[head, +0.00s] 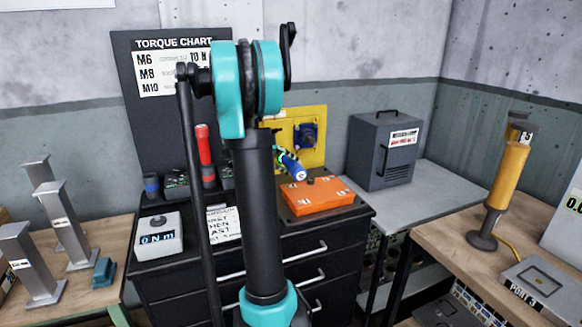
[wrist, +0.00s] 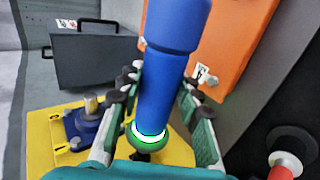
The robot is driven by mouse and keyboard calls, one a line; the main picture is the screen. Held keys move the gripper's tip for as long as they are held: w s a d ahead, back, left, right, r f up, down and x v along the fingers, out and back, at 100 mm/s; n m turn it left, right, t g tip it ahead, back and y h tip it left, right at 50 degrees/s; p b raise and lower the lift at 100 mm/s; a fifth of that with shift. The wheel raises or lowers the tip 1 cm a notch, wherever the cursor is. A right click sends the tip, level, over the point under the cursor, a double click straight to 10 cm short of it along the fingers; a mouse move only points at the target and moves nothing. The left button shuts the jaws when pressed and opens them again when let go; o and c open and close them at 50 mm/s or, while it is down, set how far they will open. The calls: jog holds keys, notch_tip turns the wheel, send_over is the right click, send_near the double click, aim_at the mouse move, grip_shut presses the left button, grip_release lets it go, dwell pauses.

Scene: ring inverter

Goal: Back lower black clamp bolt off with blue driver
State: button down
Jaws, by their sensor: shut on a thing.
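My gripper (wrist: 155,100) is shut on the blue driver (wrist: 166,85), its green fingers on either side of the shaft. A glowing green ring circles the driver's end by the palm. In the head view the driver (head: 292,166) slants down to the right, above and behind the orange block's left part. The orange block (head: 325,199) has white labels and a dark knob on top; it also shows in the wrist view (wrist: 235,42), with a small grey knob (wrist: 205,78) beside the driver. I cannot make out the lower black clamp bolt for certain.
A yellow panel (head: 318,150) with a blue fitting (head: 306,137) stands behind the driver. A red-handled tool (head: 204,145) stands left of my arm, near a torque readout (head: 158,238). A dark grey case (head: 383,150) stands on the right bench.

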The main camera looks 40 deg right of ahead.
aim_at(291, 167)
jog(key=shift+w+d+r, duration=0.1)
jog(key=shift+w+d, duration=0.1)
jog(key=shift+w, duration=0.7)
dwell(1.4)
jog(key=shift+s, duration=0.1)
dwell(0.4)
jog(key=shift+s+a, duration=0.2)
jog(key=shift+s, duration=0.6)
jog(key=shift+s+a, duration=0.2)
jog(key=shift+s, duration=0.65)
jog(key=shift+s+a, duration=0.2)
jog(key=shift+s, duration=0.6)
